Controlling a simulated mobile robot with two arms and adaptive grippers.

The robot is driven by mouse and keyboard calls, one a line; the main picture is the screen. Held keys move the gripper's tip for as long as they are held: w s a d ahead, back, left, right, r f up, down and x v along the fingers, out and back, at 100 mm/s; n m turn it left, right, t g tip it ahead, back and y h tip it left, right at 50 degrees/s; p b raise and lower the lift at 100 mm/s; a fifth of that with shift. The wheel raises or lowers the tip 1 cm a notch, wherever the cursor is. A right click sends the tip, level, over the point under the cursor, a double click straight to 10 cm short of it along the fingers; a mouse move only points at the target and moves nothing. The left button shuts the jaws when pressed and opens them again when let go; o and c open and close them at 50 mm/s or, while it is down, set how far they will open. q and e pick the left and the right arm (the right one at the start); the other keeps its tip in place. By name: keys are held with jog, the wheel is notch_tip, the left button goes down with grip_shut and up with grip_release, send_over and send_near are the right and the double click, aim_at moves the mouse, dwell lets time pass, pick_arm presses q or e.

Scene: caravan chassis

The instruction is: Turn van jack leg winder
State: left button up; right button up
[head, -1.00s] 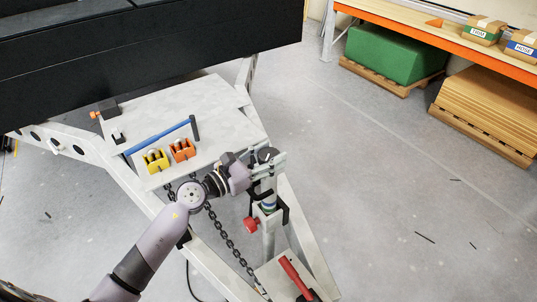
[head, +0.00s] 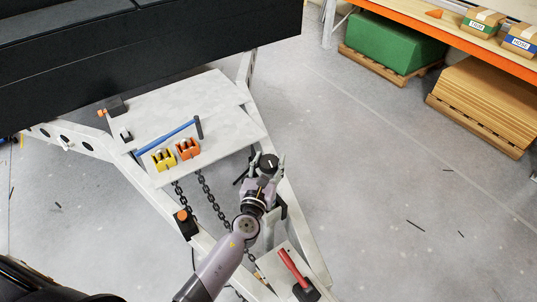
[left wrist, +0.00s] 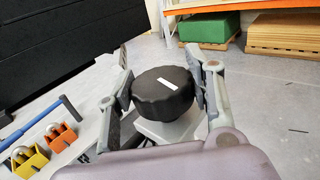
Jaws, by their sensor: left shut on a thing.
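The jack leg winder is a black ribbed round knob with a white mark on its top; it shows in the left wrist view (left wrist: 163,92) and at the top of the jack leg in the head view (head: 267,161). My left gripper (left wrist: 160,88) is shut on the knob, with one finger on each side of it. In the head view my left gripper (head: 264,170) reaches the knob from the front, and my arm hides most of the jack leg post. My right gripper is not in view.
A red-handled tool (head: 291,268) lies on the front plate. Chains (head: 212,200) hang below the board. Floor at right is mostly clear.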

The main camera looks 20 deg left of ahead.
pick_arm(q)
jog(key=shift+n+y, duration=0.7)
jog(key=shift+y, duration=0.4)
jog(key=shift+n+g+y+b, duration=0.35)
jog(key=shift+n+y, duration=0.45)
jog(key=shift+y, duration=0.4)
jog(key=shift+r, duration=0.1)
jog(key=o, duration=1.2)
jog(key=v, duration=1.2)
jog(key=shift+d, duration=0.15)
jog(key=shift+w, duration=0.1)
